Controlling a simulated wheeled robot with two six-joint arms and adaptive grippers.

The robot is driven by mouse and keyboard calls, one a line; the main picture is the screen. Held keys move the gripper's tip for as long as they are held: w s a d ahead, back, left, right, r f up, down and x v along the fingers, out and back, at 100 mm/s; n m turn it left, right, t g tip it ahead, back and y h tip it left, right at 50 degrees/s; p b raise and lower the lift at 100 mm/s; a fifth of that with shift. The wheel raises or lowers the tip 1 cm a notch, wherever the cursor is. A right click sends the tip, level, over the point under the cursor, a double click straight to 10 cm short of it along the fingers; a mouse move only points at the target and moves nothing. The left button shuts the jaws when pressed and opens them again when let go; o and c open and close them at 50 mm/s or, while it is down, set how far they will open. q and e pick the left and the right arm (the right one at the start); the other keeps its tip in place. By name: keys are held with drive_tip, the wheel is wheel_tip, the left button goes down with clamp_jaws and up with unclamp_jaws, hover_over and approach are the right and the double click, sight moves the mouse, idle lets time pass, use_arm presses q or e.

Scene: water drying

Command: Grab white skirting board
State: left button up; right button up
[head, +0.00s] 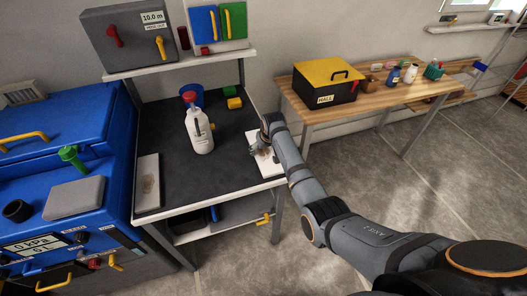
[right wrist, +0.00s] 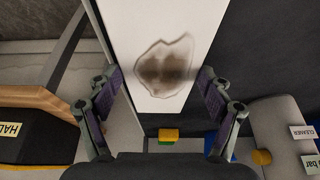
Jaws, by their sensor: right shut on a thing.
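The white skirting board (head: 270,168) lies at the right edge of the dark tabletop in the head view, partly hidden by my right gripper (head: 262,150). In the right wrist view the white board (right wrist: 150,25) runs between the two fingers of my right gripper (right wrist: 160,85), with a brown stain on its face. The fingers are shut on the board's two sides. A second, light grey board (head: 148,182) with a brownish mark lies at the left edge of the tabletop. My left gripper is not in view.
A white spray bottle (head: 199,133), a blue cup (head: 192,95) and yellow and green blocks (head: 233,103) stand on the dark tabletop (head: 195,185). A shelf (head: 180,64) spans its back. A black and yellow box (head: 325,85) sits on the wooden table. Blue equipment (head: 60,150) stands left.

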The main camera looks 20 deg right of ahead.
sight(265, 152)
drive_tip(key=shift+r, duration=0.1)
drive_tip(key=shift+w+r, duration=0.1)
drive_tip(key=shift+r, duration=0.25)
drive_tip(key=v, duration=0.3)
drive_tip(key=shift+w+r, duration=0.1)
drive_tip(key=shift+w, duration=0.25)
drive_tip(key=s+r, duration=0.1)
drive_tip(key=r, duration=0.1)
drive_tip(key=s+d+r, duration=0.1)
drive_tip(key=s+r, duration=0.1)
drive_tip(key=shift+s+r, duration=0.15)
drive_tip(key=shift+s, duration=0.15)
drive_tip(key=s+d+r, duration=0.2)
drive_tip(key=s+r, duration=0.3)
drive_tip(key=s, duration=0.4)
drive_tip(key=shift+s+d, duration=0.25)
drive_tip(key=shift+s, duration=0.05)
drive_tip(key=shift+f, duration=0.1)
